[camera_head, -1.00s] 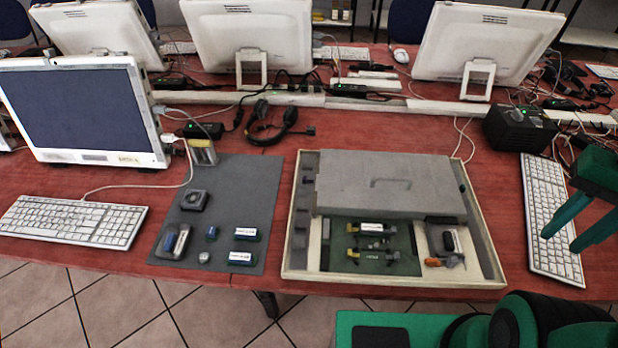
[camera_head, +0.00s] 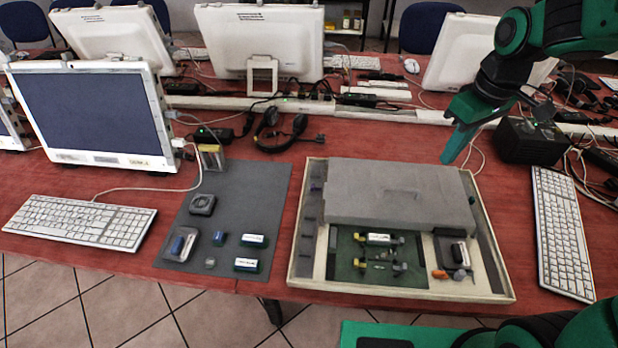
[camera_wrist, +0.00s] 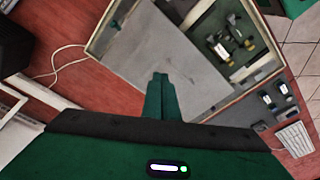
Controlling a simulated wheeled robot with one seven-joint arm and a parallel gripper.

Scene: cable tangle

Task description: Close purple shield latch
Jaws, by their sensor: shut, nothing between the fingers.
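The grey shield lid (camera_head: 395,191) lies over the back part of a cream-rimmed tray (camera_head: 402,292). It also shows in the wrist view (camera_wrist: 178,52). I cannot make out a clearly purple latch in either view; details along the lid's edges are too small. In front of the lid, a green board (camera_head: 347,272) holds small parts with yellow ends. My gripper (camera_head: 446,161) is shut and empty, above the tray's back right corner, fingers pointing down. In the wrist view its fingertips (camera_wrist: 160,76) overlap the lid; contact cannot be told.
A dark grey mat (camera_head: 262,190) with several small parts lies left of the tray. A keyboard (camera_head: 563,232) lies right of the tray, and a black box (camera_head: 530,141) stands behind it. Monitors and cables fill the back. Red table shows between mat and tray.

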